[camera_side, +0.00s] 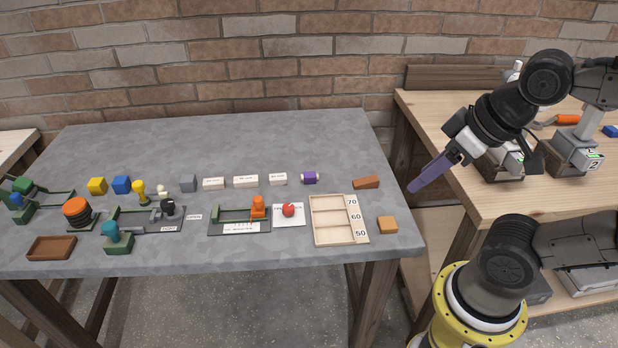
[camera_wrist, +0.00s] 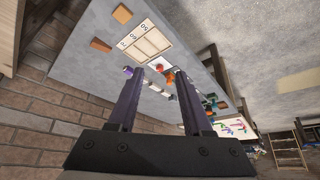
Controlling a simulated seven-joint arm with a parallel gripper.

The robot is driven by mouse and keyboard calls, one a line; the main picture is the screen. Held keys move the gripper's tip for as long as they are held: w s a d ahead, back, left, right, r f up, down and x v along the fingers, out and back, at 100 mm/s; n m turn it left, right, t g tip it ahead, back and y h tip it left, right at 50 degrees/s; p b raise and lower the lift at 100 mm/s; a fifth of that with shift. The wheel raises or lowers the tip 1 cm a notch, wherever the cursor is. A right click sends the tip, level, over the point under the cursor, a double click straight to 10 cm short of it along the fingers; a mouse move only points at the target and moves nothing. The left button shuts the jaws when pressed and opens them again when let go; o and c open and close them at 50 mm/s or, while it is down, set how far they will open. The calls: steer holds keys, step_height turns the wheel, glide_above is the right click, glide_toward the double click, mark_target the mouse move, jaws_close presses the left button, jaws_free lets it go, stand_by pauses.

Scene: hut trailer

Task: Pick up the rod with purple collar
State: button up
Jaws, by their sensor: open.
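The rod with purple collar (camera_side: 310,178) lies on the grey table at the back right, a short piece with a wide purple band and pale ends. In the wrist view its purple part (camera_wrist: 128,71) shows just beside the tip of my left-hand finger. My gripper (camera_side: 413,187) is in the air past the table's right edge, to the right of the rod and well apart from it. In the wrist view the two long dark fingers (camera_wrist: 159,73) stand apart with nothing held between them.
White labelled blocks (camera_side: 245,181) stand left of the rod; a brown wedge (camera_side: 366,182) lies to its right. In front are a wooden tray (camera_side: 330,238) with numbers, a red ball (camera_side: 289,210) and an orange block (camera_side: 387,224). A brick wall (camera_side: 200,60) rises behind. A wooden bench (camera_side: 440,120) is at right.

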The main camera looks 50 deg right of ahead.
stand_by(0.4)
steer(key=o, duration=0.4)
steer(key=shift+c, duration=0.2)
